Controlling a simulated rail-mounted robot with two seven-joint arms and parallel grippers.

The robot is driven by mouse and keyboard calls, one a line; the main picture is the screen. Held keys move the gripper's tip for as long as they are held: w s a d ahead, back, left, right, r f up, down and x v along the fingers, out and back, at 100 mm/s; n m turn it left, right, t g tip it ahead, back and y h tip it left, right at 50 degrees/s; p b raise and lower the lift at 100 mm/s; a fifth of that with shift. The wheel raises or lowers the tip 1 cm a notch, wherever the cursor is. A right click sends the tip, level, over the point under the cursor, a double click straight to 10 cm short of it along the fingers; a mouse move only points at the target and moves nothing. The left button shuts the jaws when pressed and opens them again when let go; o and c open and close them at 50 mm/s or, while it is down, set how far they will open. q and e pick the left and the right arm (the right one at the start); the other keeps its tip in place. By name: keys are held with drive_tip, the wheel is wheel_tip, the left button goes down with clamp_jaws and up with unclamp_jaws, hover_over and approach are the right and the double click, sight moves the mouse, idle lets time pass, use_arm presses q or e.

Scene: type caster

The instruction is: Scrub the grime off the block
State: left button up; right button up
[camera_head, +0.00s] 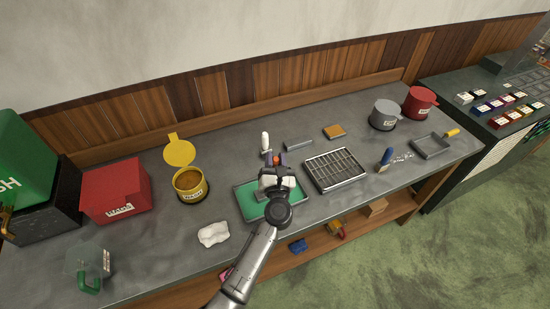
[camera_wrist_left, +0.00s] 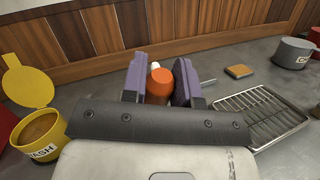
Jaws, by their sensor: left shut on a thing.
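My left gripper (camera_head: 281,160) is over the back part of a green tray (camera_head: 248,205) in the head view. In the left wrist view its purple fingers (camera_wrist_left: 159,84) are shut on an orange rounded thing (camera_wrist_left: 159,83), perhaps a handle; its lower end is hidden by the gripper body. A small tan-topped block (camera_head: 334,131) lies at the back of the bench, apart from the gripper, and also shows in the wrist view (camera_wrist_left: 239,71). I cannot tell which thing is the grimy block; the gripper hides part of the tray. My right gripper is not in view.
A yellow wash pot (camera_head: 189,187) with its lid up stands left of the tray. A wire rack (camera_head: 335,170) lies to the right. A white cloth-like lump (camera_head: 213,234) lies front left. A white-handled tool (camera_head: 265,142) stands behind the gripper. Grey (camera_head: 384,114) and red (camera_head: 419,102) pots stand far right.

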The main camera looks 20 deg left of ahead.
use_arm(q)
drive_tip(key=shift+f+b, duration=0.45)
drive_tip(key=shift+f, duration=0.4)
drive_tip(key=shift+r, duration=0.15)
